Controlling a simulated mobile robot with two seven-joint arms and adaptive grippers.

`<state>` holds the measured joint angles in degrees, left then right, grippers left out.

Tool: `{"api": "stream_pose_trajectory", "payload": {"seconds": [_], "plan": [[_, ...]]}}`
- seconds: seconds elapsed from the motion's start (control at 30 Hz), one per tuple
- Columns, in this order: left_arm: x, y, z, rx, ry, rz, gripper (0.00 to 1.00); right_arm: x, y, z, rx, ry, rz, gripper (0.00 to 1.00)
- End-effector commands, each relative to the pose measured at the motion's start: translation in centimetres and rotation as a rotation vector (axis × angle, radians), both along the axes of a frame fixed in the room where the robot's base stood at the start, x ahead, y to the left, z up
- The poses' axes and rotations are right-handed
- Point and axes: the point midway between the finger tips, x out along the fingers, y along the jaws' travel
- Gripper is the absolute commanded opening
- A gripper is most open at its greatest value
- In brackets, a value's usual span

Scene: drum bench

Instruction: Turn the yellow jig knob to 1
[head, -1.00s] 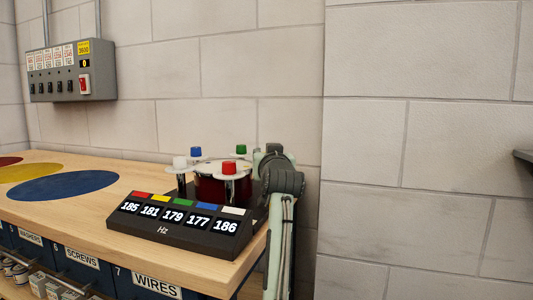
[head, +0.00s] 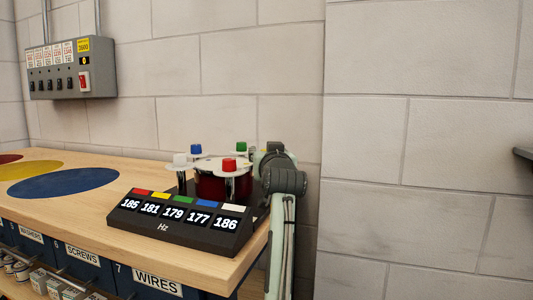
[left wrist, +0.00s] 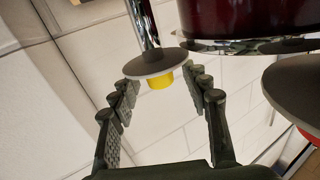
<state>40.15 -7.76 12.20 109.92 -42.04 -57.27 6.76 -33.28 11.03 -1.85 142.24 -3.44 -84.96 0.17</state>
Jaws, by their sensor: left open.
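The yellow jig knob (left wrist: 160,80) shows in the left wrist view under a grey round disc (left wrist: 155,62) on a metal post, with the picture upside down. My left gripper (left wrist: 163,88) is open, with one finger on each side of the knob and clear gaps between; it holds nothing. In the head view my arm reaches to the right side of the dark red drum (head: 210,185). The yellow knob and the gripper's fingertips are hidden there.
White (head: 180,159), blue (head: 196,149), green (head: 241,147) and red (head: 229,164) knobs stand around the drum. A Hz display (head: 165,225) sits in front, reading 185, 181, 179, 177, 186. A switch box (head: 70,75) hangs on the wall. The bench (head: 130,172) is clear at left.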

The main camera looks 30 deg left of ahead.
Motion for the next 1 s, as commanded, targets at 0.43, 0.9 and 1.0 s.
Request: {"api": "stream_pose_trajectory", "payload": {"seconds": [0.43,0.9,1.0], "plan": [[-6.8,-5.7,-0.1,-0.003,0.000,-0.001,0.47,0.0,0.0,0.0,-0.001,0.001,-0.001,0.40],[-8.3,-6.9,0.0,-0.001,0.001,0.000,0.47,0.0,0.0,0.0,-0.001,0.002,-0.002,0.40],[-8.2,-6.9,-0.1,-0.001,0.001,0.002,0.47,0.0,0.0,0.0,-0.001,0.002,-0.002,0.40]]}}
